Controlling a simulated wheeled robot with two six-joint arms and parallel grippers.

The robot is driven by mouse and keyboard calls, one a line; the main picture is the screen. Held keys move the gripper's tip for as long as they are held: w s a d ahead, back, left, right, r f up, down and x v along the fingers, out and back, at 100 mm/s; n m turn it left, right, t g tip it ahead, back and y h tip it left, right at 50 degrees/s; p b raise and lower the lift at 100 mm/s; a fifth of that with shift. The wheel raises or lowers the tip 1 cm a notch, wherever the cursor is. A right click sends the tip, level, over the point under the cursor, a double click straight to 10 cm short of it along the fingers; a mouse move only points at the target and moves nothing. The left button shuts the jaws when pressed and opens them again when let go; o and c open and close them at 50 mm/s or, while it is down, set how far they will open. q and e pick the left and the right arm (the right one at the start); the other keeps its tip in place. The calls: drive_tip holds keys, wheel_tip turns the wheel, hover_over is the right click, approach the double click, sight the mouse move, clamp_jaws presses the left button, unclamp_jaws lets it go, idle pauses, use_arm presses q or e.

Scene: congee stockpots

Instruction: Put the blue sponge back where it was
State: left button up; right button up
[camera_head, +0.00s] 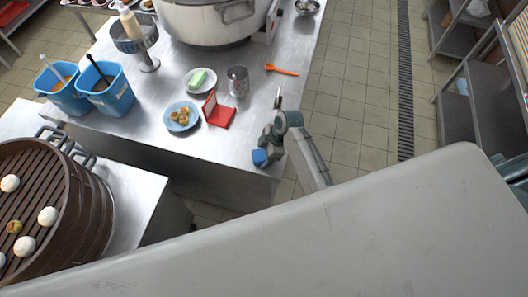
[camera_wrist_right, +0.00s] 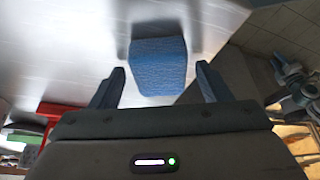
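The blue sponge (camera_head: 260,157) is near the front right corner of the steel table (camera_head: 165,145). In the right wrist view the sponge (camera_wrist_right: 158,66) is a rough blue block between and just ahead of my two fingertips, with a gap on each side. My right gripper (camera_head: 266,145) is at the sponge in the head view, its fingers small and partly hidden. In the right wrist view my right gripper (camera_wrist_right: 160,78) is open. Whether the sponge touches the steel surface is unclear. My left gripper is not in view.
Left of the sponge are a red open case (camera_head: 218,113), a blue plate of yellow food (camera_head: 181,117), a white plate with a green block (camera_head: 200,80) and a metal cup (camera_head: 238,80). An orange spoon (camera_head: 282,70) lies behind. The steel between the case and sponge is bare.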

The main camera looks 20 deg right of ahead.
drive_tip(key=b+v, duration=0.4)
drive_tip(key=v, duration=0.8)
drive_tip(key=shift+r, duration=0.2)
